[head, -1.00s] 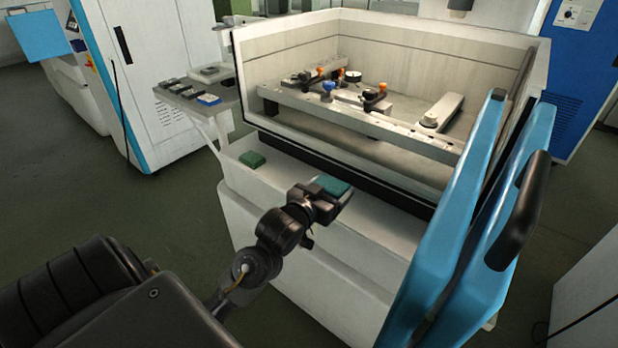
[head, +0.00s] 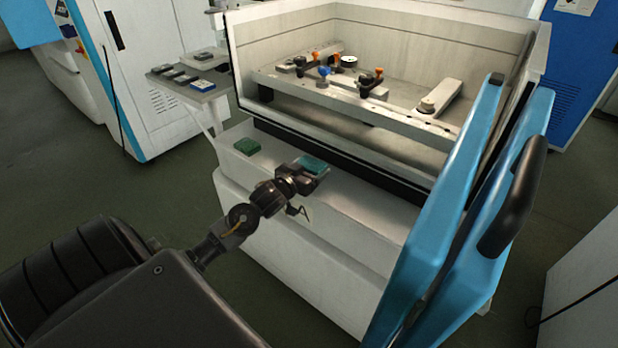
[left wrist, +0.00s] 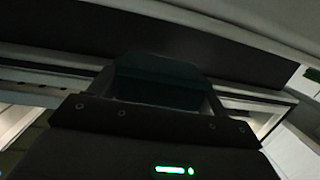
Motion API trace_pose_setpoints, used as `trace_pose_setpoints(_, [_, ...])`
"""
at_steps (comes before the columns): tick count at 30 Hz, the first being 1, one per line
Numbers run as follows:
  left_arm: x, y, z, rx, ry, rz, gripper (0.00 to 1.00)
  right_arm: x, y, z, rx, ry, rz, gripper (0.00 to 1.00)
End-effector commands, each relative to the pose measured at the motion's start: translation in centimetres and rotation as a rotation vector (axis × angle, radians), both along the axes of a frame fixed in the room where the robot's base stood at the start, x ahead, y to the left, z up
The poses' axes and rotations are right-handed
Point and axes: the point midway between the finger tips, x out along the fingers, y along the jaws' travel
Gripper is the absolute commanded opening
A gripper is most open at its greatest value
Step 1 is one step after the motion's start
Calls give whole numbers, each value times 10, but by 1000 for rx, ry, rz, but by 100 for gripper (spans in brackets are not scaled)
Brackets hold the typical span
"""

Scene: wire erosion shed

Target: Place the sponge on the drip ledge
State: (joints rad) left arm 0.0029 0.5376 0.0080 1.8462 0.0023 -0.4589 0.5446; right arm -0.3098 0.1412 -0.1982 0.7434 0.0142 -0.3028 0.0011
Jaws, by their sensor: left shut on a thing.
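A teal block, which looks like the sponge (head: 313,162), is held in my left gripper (head: 308,170). The gripper is shut on it over the front ledge of the machine. In the left wrist view the sponge (left wrist: 155,80) shows as a dark teal block between the fingers. The drip ledge (head: 372,212) appears to be the pale shelf below the dark strip along the tank's front. I cannot tell whether the sponge touches the ledge. My right gripper is out of view.
A small green block (head: 247,146) lies on the ledge to the left. The open tank holds a rail with clamps (head: 367,86). A blue door with a black handle (head: 515,195) stands at the right. The ledge right of my gripper is clear.

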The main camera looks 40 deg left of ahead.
Motion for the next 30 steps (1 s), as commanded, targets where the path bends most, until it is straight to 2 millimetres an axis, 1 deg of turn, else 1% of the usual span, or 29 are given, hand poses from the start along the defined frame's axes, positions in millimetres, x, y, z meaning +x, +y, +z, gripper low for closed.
trace_pose_setpoints(3, [3, 4, -6, 0, -1, 0, 56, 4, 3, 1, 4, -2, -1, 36])
trace_pose_setpoints(8, [4, 6, -9, 1, -1, 0, 56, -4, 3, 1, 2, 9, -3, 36])
trace_pose_setpoints(10, [6, 10, -17, 0, 2, 1, 56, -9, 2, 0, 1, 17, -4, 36])
trace_pose_setpoints(11, [6, 9, -22, -1, 3, 0, 56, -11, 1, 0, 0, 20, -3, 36])
trace_pose_setpoints(15, [5, 9, -39, 0, 2, 0, 56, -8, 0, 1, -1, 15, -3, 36])
trace_pose_setpoints(18, [5, 8, -43, 0, -1, 0, 56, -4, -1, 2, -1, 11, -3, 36])
trace_pose_setpoints(22, [5, 8, -43, 0, -1, 0, 56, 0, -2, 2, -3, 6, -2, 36])
trace_pose_setpoints(28, [5, 8, -46, 0, 0, 0, 56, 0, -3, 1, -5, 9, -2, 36])
trace_pose_setpoints(29, [5, 8, -46, 0, 0, 0, 79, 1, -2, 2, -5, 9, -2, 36])
trace_pose_setpoints(30, [5, 8, -46, 0, 0, 0, 85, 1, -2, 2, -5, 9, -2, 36])
